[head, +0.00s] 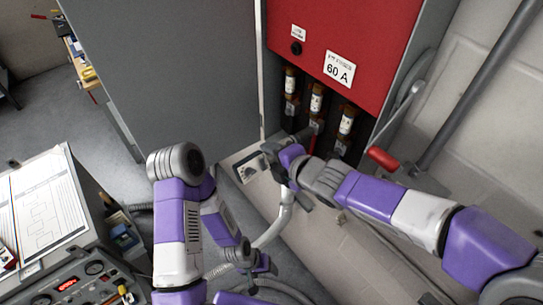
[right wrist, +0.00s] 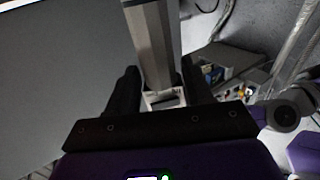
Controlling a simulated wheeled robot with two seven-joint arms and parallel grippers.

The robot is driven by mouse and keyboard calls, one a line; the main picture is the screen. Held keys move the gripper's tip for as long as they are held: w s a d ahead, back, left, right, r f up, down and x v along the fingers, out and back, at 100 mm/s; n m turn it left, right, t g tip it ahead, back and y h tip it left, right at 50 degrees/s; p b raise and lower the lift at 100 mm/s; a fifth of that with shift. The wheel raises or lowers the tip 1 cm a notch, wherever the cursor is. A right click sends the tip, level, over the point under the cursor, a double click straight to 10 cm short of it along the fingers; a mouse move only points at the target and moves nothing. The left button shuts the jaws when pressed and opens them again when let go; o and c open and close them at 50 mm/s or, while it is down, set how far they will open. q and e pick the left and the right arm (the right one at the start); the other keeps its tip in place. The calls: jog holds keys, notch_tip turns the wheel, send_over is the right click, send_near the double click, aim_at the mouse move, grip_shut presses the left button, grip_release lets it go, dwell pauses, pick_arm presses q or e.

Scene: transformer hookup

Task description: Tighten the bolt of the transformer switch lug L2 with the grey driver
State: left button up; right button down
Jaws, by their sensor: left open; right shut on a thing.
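My right gripper (head: 288,160) is in front of the open switch box's lower edge, below the row of fuses. In the right wrist view its fingers (right wrist: 158,92) are shut on a long grey body, which looks like the grey driver (right wrist: 152,45). In the head view the driver is hard to make out behind the gripper. The middle fuse (head: 316,98) has a lug area (head: 314,121) beneath it. I cannot read which lug is L2, and its bolt does not show clearly. My left gripper (head: 262,266) is open and empty, low in the head view.
The red cover (head: 345,35) with a 60 A label is above the fuses. A lever with a red grip (head: 383,158) sticks out at the box's right side. A pale cable (head: 273,230) runs below the right gripper. A control panel (head: 70,283) stands at lower left.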

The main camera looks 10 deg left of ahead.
aim_at(263, 164)
jog(key=shift+w+d+r+p, duration=0.15)
jog(key=shift+w+d+p, duration=0.35)
jog(key=shift+w, duration=0.1)
dwell(2.6)
jog(key=shift+a, duration=0.1)
jog(key=shift+s+a+b, duration=0.45)
jog(key=shift+s+b, duration=0.2)
jog(key=shift+b, duration=0.3)
jog(key=shift+s+a+b, duration=0.75)
jog(key=shift+s+b, duration=0.2)
jog(key=shift+b, duration=0.15)
jog(key=shift+s+a, duration=0.15)
jog(key=shift+s, duration=0.05)
